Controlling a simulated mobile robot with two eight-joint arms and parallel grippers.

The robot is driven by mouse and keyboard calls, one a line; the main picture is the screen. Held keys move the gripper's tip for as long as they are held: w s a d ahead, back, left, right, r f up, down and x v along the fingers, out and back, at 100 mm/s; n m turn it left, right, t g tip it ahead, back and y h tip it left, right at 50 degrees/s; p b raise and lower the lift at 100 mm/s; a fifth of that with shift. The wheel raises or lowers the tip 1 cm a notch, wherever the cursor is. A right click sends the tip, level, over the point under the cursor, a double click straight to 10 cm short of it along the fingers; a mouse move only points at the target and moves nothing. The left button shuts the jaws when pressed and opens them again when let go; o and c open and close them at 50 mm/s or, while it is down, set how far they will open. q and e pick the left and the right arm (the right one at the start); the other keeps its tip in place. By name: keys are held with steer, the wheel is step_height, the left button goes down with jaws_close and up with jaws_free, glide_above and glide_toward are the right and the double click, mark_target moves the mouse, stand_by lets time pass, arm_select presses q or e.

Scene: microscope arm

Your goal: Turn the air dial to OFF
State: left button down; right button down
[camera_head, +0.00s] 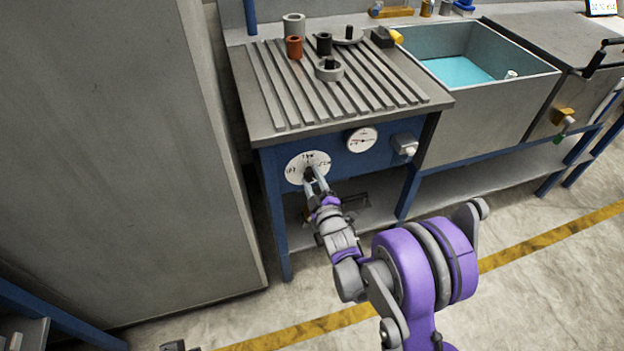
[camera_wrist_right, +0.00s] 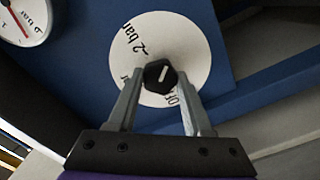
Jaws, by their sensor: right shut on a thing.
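The air dial is a round white plate (camera_head: 296,172) with a dark knob in its middle, on the blue front panel of the bench. In the right wrist view the knob (camera_wrist_right: 160,75) is black and many-sided, with a short white mark near upright in the picture. On the white plate (camera_wrist_right: 195,50), "2 bar" reads at the upper left and "Off" at the lower right, partly behind a finger. My right gripper (camera_head: 313,178) is at the dial, its fingers (camera_wrist_right: 158,92) shut on the knob from both sides.
A white pressure gauge (camera_head: 362,139) and a grey box-shaped fitting (camera_head: 405,145) are right of the dial. The slatted bench top (camera_head: 270,125) overhangs the panel. A tall grey cabinet (camera_head: 110,140) stands close on the left. A sink (camera_head: 490,110) is to the right. Floor in front is open.

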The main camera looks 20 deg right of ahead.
steer(key=shift+n, duration=1.9)
steer(key=shift+c, duration=1.5)
jaws_free()
steer(key=s, duration=1.1)
steer(key=shift+d, duration=0.15)
